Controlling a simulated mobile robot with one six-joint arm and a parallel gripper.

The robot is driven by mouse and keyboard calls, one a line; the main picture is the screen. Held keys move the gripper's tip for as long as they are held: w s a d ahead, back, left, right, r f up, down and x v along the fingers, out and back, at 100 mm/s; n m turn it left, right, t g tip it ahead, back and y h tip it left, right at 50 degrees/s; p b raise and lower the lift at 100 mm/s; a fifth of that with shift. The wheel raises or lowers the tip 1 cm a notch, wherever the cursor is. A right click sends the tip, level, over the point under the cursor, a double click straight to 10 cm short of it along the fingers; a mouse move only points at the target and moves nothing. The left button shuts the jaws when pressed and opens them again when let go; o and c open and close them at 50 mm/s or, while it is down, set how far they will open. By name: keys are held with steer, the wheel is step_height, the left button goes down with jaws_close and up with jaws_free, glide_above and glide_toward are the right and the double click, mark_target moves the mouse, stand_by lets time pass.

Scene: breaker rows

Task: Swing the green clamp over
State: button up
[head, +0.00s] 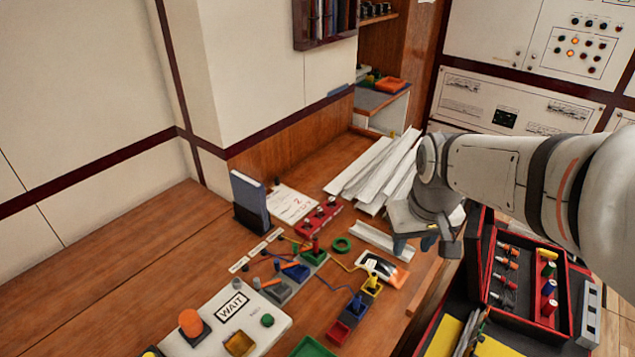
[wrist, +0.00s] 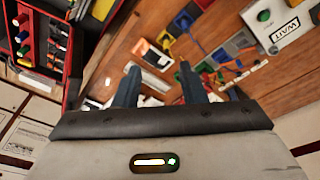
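My gripper (head: 415,244) is to the right of this row, above the bench and apart from the units. In the wrist view its two dark fingers (wrist: 160,88) stand apart with nothing held between them. The green clamp is not clearly identifiable there.
A green ring (head: 341,245) lies by the row. A white panel marked WAIT (head: 252,322) is at the front. White strips (head: 372,172) are piled behind my gripper. A red case (head: 520,318) stands at the right. The bench's left side is clear.

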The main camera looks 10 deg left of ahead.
steer(key=w+a+f+n+p, duration=0.1)
steer(key=w+a+n+p, duration=0.15)
steer(key=w+a, duration=0.65)
steer(key=n+g+p, duration=0.2)
steer(key=n+p, duration=0.2)
steer(key=n, duration=0.4)
glide_above(296, 245)
steer(key=shift+m, duration=0.25)
step_height(296, 245, down, 19)
steer(key=shift+w+r, duration=0.1)
steer(key=shift+r, duration=0.1)
steer(key=shift+a+f, duration=0.2)
steer(key=shift+f, duration=0.45)
step_height(296, 245, down, 7)
steer(key=shift+r+p, duration=0.1)
steer(key=shift+p, duration=1.1)
steer(key=shift+d, duration=0.15)
jaws_close()
